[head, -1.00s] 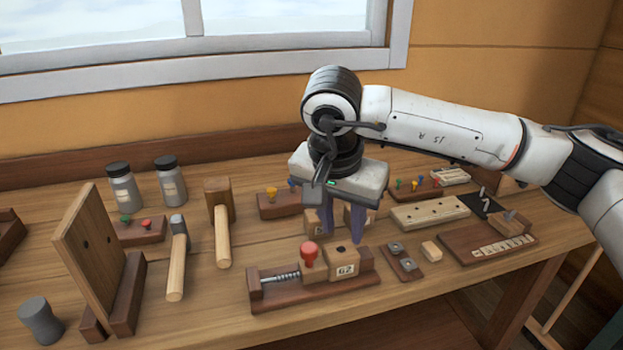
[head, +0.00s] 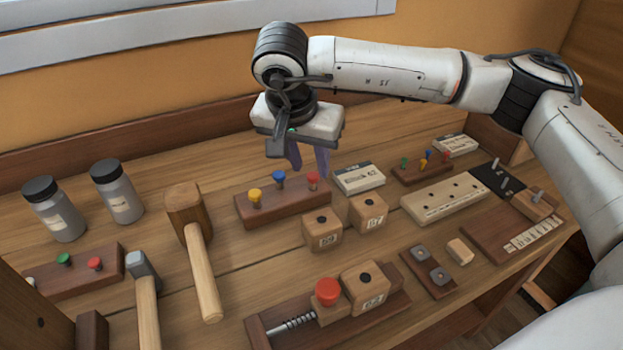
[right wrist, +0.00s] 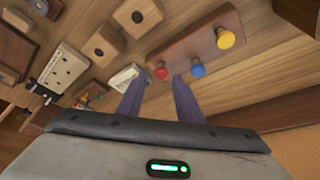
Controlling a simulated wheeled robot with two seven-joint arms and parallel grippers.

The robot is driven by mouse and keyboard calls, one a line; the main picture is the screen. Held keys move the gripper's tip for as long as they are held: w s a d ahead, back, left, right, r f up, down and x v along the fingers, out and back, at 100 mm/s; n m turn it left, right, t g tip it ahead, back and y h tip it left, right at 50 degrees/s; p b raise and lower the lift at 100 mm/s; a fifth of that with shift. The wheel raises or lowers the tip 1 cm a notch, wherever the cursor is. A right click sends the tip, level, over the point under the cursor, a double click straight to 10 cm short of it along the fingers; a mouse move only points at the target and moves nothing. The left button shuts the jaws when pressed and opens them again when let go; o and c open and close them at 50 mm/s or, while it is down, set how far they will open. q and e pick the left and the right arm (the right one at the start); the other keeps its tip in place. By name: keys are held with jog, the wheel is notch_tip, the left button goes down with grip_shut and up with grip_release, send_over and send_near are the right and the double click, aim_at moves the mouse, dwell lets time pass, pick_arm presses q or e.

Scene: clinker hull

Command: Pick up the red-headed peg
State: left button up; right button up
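A red-headed peg (head: 313,180) stands at the right end of a dark wooden rack (head: 285,207), beside a blue peg (head: 279,178) and a yellow peg (head: 255,197). My right gripper (head: 308,165) points down over the rack's right end, its purple fingers apart. In the right wrist view, the red head (right wrist: 161,73) shows between the open fingertips (right wrist: 160,80); the blue head (right wrist: 197,70) is just right of one finger. I cannot tell whether the fingers touch the peg. My left gripper is not in view.
Two wooden blocks (head: 322,230) (head: 368,212) and a labelled box (head: 358,178) stand near the rack. Another red peg (head: 95,264) is in the left rack. A large red knob (head: 327,291) tops the front fixture. A mallet (head: 200,250) lies left.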

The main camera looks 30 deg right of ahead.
aim_at(312, 176)
jog(key=shift+p+x, duration=0.55)
jog(key=shift+x, duration=2.25)
jog(key=shift+w+r, duration=0.1)
jog(key=shift+w, duration=0.05)
grip_shut()
